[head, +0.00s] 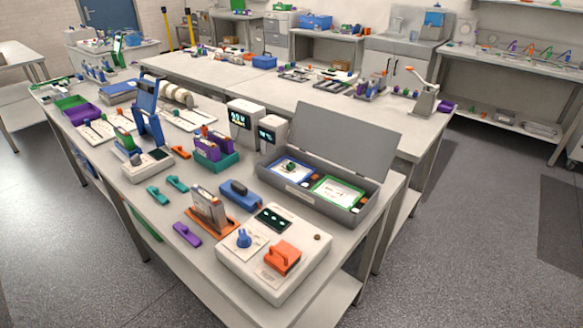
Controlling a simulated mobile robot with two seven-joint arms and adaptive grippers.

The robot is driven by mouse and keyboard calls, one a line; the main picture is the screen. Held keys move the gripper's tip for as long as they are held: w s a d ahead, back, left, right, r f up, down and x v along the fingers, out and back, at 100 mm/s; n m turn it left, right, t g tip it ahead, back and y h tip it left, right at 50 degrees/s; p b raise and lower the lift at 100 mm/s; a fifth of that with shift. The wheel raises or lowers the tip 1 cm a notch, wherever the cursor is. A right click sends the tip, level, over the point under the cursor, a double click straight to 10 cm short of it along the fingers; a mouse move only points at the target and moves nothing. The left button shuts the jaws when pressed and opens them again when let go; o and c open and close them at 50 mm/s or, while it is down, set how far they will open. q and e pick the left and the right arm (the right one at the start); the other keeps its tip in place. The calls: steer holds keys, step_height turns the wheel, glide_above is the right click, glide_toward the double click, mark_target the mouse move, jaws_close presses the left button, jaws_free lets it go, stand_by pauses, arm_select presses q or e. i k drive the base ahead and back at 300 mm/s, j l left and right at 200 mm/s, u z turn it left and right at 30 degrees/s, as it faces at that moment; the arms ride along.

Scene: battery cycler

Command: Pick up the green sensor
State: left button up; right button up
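No part clearly reads as the green sensor. Two small teal-green pieces lie on the near bench: one teal piece (157,195) at the front left and another teal piece (178,184) just behind it. A small dark green part (291,167) sits on a blue-framed card inside the open grey case. A green-framed card (338,191) lies to its right in the same case. Neither of my grippers is in view.
A white cycler unit (282,227) with a blue knob and orange piece stands at the near bench corner. Nearby are an orange-based rack (210,213), a blue piece (240,193), a purple piece (187,234) and the grey case (352,216). Floor (470,250) is clear at right.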

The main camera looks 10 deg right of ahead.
mark_target(290, 166)
steer(key=k+l+u, duration=0.2)
steer(key=l+u, duration=0.25)
steer(key=k+l+u, duration=0.3)
steer(key=u, duration=0.15)
steer(key=k+l+u, duration=0.3)
steer(key=u, duration=0.15)
